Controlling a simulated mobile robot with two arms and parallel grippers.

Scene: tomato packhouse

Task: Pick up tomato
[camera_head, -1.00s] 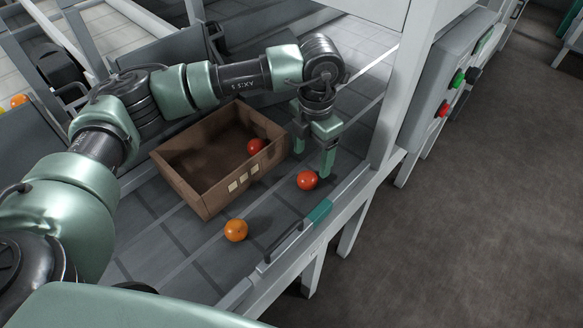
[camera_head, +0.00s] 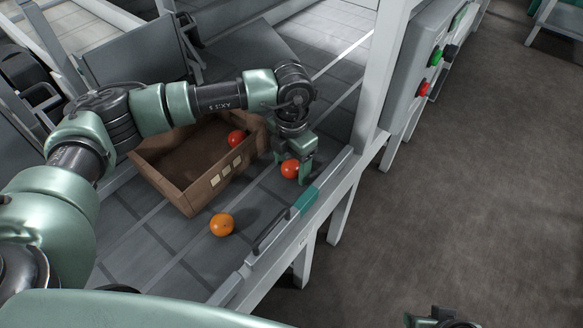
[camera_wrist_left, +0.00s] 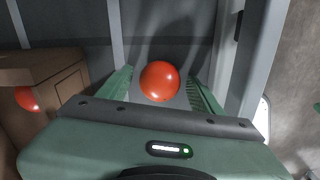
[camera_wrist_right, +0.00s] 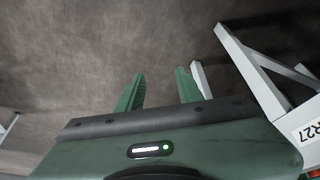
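A red tomato (camera_head: 290,169) lies on the grey conveyor surface just right of the cardboard box. My left gripper (camera_head: 293,170) is lowered over it, one finger on each side. In the left wrist view the tomato (camera_wrist_left: 159,81) sits between the two open fingers (camera_wrist_left: 158,92), with a gap on both sides. My right gripper shows only in part at the bottom edge of the head view (camera_head: 437,318). In the right wrist view its fingers (camera_wrist_right: 158,88) are apart and empty above the floor.
The brown open box (camera_head: 196,197) holds another red tomato (camera_head: 237,139). An orange tomato (camera_head: 222,224) lies in front of the box. A raised rail with a dark handle (camera_head: 270,231) edges the conveyor. A white post (camera_head: 377,75) and control box (camera_head: 411,75) stand right.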

